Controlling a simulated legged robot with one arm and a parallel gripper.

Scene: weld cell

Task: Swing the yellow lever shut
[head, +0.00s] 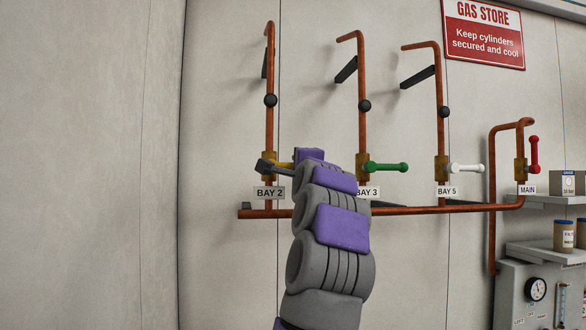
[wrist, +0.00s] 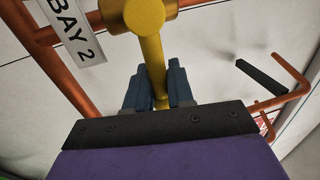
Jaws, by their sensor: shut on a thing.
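The yellow lever (head: 283,165) is on the brass valve of the BAY 2 pipe. It points right from the valve, about level and across the upright pipe. Its outer end is hidden by my arm in the head view. In the wrist view the yellow lever (wrist: 148,52) runs from its round hub down between the two blue-grey fingers of my gripper (wrist: 154,88). The fingers stand on both sides of the lever and are shut on it.
To the right are a green lever (head: 386,167) at BAY 3, a white lever (head: 466,168) at BAY 5 and a red upright lever (head: 534,154) at MAIN. A copper pipe (head: 420,209) runs below them. Shelves and a gauge box stand at the far right.

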